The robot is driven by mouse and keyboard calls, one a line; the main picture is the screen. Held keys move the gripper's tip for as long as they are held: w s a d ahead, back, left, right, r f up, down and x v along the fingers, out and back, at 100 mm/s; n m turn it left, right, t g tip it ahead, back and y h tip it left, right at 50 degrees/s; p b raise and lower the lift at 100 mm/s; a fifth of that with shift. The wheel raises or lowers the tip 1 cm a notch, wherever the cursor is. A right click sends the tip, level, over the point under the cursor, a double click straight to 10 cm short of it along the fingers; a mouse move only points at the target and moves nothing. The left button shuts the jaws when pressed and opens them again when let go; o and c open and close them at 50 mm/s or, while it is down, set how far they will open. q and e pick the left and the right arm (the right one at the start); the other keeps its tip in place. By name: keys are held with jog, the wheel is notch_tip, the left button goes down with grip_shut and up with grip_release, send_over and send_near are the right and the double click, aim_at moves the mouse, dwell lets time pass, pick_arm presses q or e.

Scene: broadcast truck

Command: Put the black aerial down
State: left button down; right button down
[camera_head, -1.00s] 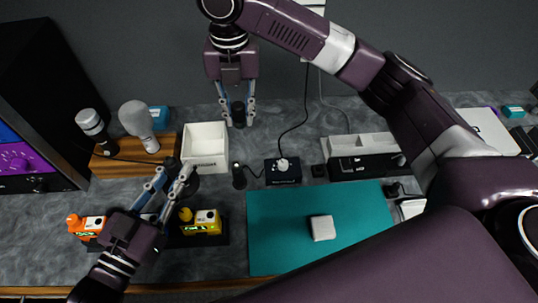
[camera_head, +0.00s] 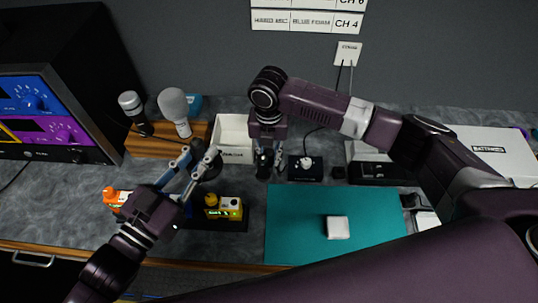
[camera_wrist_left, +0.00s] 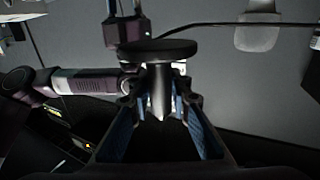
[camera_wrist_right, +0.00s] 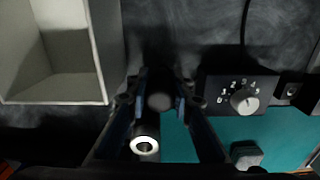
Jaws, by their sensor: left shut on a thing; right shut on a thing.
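My left gripper (camera_head: 197,168) is shut on a black piece with a broad round disc and a tapering stem (camera_wrist_left: 155,50), which looks like the black aerial. Its dark disc (camera_head: 209,167) also shows in the head view, above the left part of the table, and the stem lies between the fingers. My right gripper (camera_head: 268,162) points down and is shut on a dark upright cylinder (camera_wrist_right: 160,101), just right of the white bin (camera_head: 234,132). Whether that cylinder touches the table is hidden. A black cylinder with a bright ring (camera_wrist_right: 145,146) is close by it.
A wooden block (camera_head: 150,146) with two microphones stands left. A black knob box (camera_head: 304,169) is right of my right gripper. The teal mat (camera_head: 300,220) is clear except for a white block (camera_head: 338,227).

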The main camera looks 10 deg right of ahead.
aim_at(269, 150)
pick_arm(q)
jog(key=shift+r, duration=0.15)
pick_arm(e)
jog(key=shift+f, duration=0.3)
jog(key=shift+f, duration=0.1)
jog(key=shift+f, duration=0.3)
jog(key=c, duration=2)
grip_release()
jog(key=shift+r, duration=0.1)
